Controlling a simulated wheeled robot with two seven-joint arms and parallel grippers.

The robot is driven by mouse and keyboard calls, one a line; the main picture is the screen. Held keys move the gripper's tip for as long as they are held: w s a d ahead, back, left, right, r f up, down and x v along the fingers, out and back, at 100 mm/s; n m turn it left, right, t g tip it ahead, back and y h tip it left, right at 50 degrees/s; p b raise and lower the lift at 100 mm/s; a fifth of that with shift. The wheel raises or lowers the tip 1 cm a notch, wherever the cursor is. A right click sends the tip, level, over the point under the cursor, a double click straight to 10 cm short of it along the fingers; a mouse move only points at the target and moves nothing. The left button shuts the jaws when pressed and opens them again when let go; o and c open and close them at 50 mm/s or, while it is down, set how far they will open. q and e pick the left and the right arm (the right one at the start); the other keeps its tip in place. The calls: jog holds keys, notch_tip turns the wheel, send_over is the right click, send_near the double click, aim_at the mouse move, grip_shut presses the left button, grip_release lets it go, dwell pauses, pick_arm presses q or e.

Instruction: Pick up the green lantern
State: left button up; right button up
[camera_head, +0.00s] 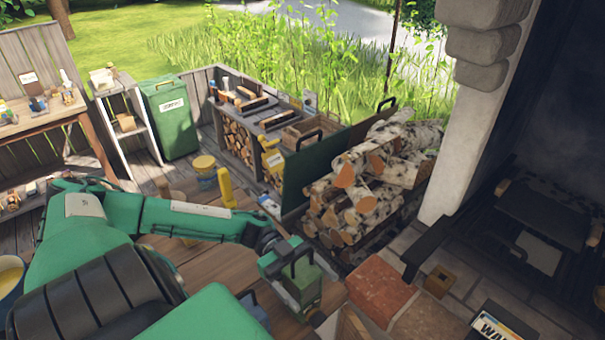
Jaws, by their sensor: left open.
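The green lantern (302,287) is a small boxy green body with a black handle loop on top. It stands at the lower middle of the view, near the edge of the wooden table. My left arm reaches in from the left, and my left gripper (281,256) is open right beside the lantern's handle, on its upper left. I cannot tell whether the fingers touch the handle or are around it. The gripper's wrist hides part of the lantern's left side. My right gripper does not show.
The wooden table (200,275) lies under my left arm. A yellow upright object (226,188) stands behind the forearm. A reddish brick block (381,287) and a small wooden box (440,281) are to the lantern's right. Stacked birch logs (365,185) rise behind.

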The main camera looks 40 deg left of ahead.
pick_arm(q)
grip_shut()
dwell(0.3)
jog(key=shift+r, duration=0.15)
